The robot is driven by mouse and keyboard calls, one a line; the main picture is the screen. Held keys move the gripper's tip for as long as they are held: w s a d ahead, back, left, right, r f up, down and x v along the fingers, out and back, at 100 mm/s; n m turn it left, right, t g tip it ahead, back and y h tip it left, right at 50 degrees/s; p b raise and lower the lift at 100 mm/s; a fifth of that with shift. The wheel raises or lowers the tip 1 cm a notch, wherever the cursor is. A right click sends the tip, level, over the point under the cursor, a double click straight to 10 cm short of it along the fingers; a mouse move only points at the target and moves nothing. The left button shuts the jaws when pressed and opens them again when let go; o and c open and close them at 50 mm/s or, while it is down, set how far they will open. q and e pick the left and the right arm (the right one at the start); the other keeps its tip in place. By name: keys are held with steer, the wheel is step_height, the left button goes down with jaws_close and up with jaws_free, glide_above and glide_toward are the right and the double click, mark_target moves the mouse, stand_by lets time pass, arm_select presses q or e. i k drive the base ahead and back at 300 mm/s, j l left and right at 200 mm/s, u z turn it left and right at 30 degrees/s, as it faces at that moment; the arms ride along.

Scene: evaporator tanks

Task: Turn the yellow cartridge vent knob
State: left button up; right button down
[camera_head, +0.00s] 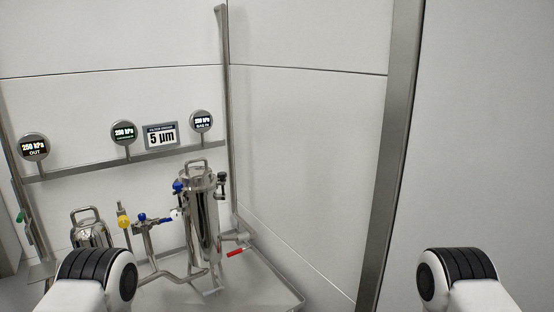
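A small round yellow knob (124,222) sits on a thin upright valve stem, left of the middle of the steel pipework. It is between a short steel housing (90,232) on its left and blue knobs (142,217) on its right. My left arm shows only as a white and black link at the lower left, in front of the lower part of the short housing. My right arm shows as a similar link at the lower right, before a blank wall panel. Neither gripper is in the picture, and nothing is seen touching the yellow knob.
A tall steel filter housing (204,225) stands right of the knob in a steel tray (262,292). A red-handled valve (236,253) is low beside it. A steel post (391,160) stands at right.

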mark_target(123, 220)
steer(key=u, duration=1.15)
